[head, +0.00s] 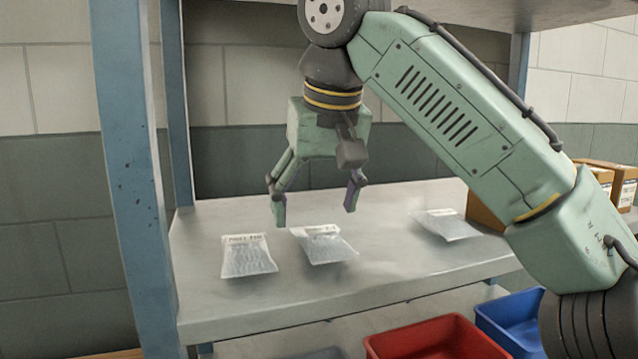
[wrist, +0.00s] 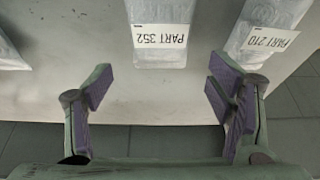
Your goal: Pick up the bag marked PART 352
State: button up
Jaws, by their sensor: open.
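The bag marked PART 352 (wrist: 160,35) is a clear bag with a white label, upside down in the wrist view. It lies flat at the top centre there, and its far part is cut off by the frame. In the head view it appears to be the middle bag (head: 325,248) on the grey shelf (head: 300,295). My gripper (head: 315,212) is open and empty above the shelf, near this bag's labelled end. In the wrist view the fingers (wrist: 160,88) stand apart, either side of the label's line, not touching the bag.
A bag marked PART 210 (wrist: 265,30) lies close beside it, apparently the left bag (head: 248,258) in the head view. Another bag (head: 446,225) lies farther right, near cardboard boxes (head: 487,212). A blue post (head: 135,150) stands left. Red (head: 435,342) and blue bins (head: 515,318) are below.

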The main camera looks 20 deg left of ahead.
jog(key=shift+x, duration=1.75)
jog(key=shift+c, duration=0.4)
jog(key=c, duration=1.3)
